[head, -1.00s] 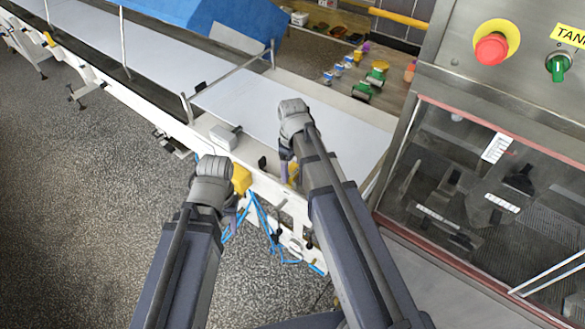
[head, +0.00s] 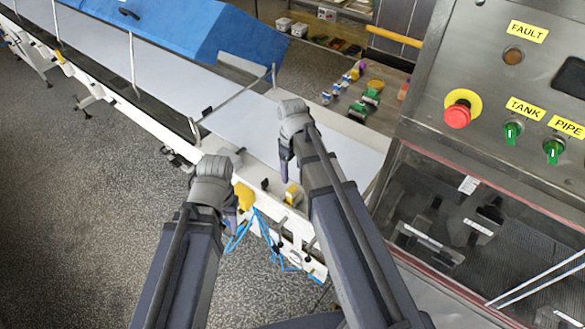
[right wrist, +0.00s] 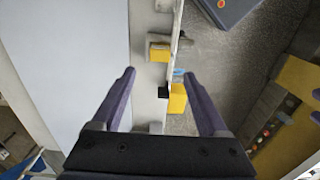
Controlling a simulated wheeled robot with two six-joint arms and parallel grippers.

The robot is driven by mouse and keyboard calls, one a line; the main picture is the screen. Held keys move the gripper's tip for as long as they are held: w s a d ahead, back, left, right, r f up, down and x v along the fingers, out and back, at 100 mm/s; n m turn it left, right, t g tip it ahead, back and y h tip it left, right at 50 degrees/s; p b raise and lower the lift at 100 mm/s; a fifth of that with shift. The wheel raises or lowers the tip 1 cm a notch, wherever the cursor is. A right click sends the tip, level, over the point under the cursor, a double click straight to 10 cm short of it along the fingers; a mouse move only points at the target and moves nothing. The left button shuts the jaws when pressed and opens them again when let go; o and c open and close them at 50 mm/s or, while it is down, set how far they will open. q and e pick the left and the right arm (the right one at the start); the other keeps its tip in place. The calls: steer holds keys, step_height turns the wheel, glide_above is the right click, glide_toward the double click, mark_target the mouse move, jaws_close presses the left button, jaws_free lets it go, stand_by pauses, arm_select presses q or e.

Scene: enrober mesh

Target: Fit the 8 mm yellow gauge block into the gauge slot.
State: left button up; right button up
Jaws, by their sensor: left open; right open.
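Two yellow pieces show at the conveyor's near edge. One yellow piece (head: 244,196) is beside my left gripper (head: 232,218); the other yellow piece (head: 292,194) is close to my right gripper (head: 287,172). I cannot tell which, if either, is the 8 mm gauge block, and I cannot make out the gauge slot. In the right wrist view, the open, empty right gripper (right wrist: 163,98) is over the rail edge. A yellow piece (right wrist: 177,98) appears between its fingers but lower, with a dark block beside it. Another yellow piece (right wrist: 159,54) sits further up. My left gripper is open; its fingertips are partly hidden.
The white conveyor belt (head: 160,75) runs under a blue cover (head: 190,30). A steel control cabinet with a red stop button (head: 458,113) stands at right. Blue cables (head: 240,235) hang below the rail. Small coloured items (head: 360,107) lie beyond the belt.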

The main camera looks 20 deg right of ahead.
arm_select(q)
steer(key=shift+r, duration=0.35)
arm_select(e)
steer(key=s+a+m+h, duration=0.1)
steer(key=s+a+m, duration=0.3)
steer(key=s+a, duration=0.6)
steer(key=s, duration=0.4)
steer(key=shift+s+a+r, duration=0.2)
steer(key=shift+a+r, duration=0.05)
steer(key=shift+r, duration=0.15)
arm_select(q)
step_height(320, 180, down, 13)
steer(key=b, duration=1.3)
steer(key=shift+f, duration=0.15)
arm_select(e)
step_height(320, 180, down, 13)
steer(key=shift+f, duration=0.15)
